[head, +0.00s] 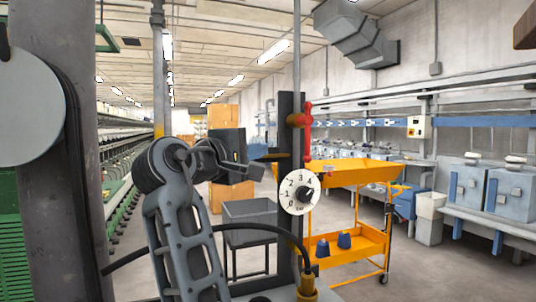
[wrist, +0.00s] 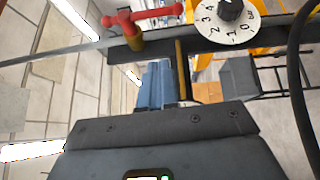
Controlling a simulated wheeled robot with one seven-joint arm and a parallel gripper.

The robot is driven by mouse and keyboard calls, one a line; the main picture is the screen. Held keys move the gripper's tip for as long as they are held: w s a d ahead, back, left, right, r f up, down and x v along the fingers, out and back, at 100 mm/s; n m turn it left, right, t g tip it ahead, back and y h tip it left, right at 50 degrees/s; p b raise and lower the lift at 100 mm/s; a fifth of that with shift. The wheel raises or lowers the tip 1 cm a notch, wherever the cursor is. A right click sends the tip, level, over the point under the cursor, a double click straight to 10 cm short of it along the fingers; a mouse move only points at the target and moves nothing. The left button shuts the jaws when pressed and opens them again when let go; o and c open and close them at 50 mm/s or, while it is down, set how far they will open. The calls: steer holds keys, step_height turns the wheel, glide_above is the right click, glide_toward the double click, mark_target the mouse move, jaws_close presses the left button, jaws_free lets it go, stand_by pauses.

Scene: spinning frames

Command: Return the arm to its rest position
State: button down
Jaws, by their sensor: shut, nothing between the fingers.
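My arm (head: 185,235) rises from the bottom of the head view and bends at a round dark joint. My gripper (head: 260,168) shows small at its end, pointing right toward the dark post. It is shut and empty. In the wrist view the dark grey gripper body (wrist: 165,130) fills the bottom. The post carries a red valve handle (head: 307,118) and a white numbered dial (head: 300,191). In the wrist view the red handle (wrist: 145,18) is at the upper left and the dial (wrist: 228,15) at the upper right. The gripper appears apart from both.
A yellow cart (head: 350,240) with blue cones stands right of the post. A grey bin (head: 250,212) stands behind the arm. A black hose (head: 275,236) curves across the front. Blue machines (head: 495,190) line the right wall. Some open floor shows beyond the cart.

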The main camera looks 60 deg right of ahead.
steer(key=shift+a, duration=0.8)
